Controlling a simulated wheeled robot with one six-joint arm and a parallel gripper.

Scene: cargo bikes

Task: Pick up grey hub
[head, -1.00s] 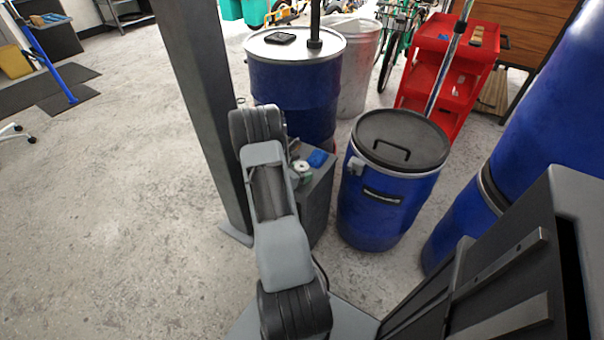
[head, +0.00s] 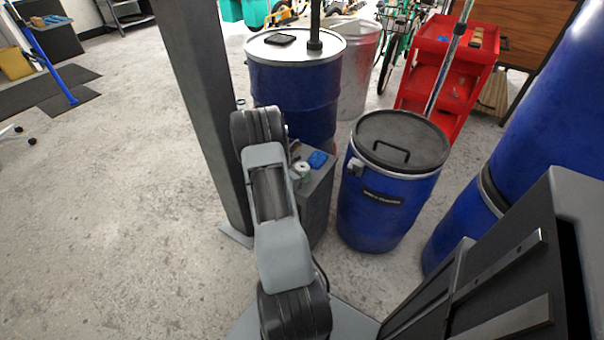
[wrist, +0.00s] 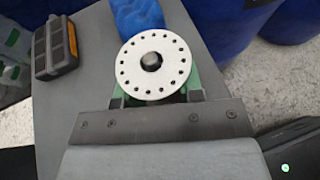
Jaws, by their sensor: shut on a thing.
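The grey hub (wrist: 151,68) shows in the wrist view as a pale round disc with a ring of small holes and a dark centre. My gripper (wrist: 155,93) is shut on it, with greenish fingers at its two lower sides. In the head view the hub (head: 303,170) is small and pale, over the top of a grey cabinet (head: 318,205). I cannot tell whether it touches that top. My arm hides part of this area.
A blue item (wrist: 138,16) lies just beyond the hub, and a dark pedal with orange reflectors (wrist: 54,47) lies to the left. A blue lidded barrel (head: 388,200) stands right of the cabinet, a blue drum (head: 292,90) behind it. A dark post (head: 205,110) stands close left.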

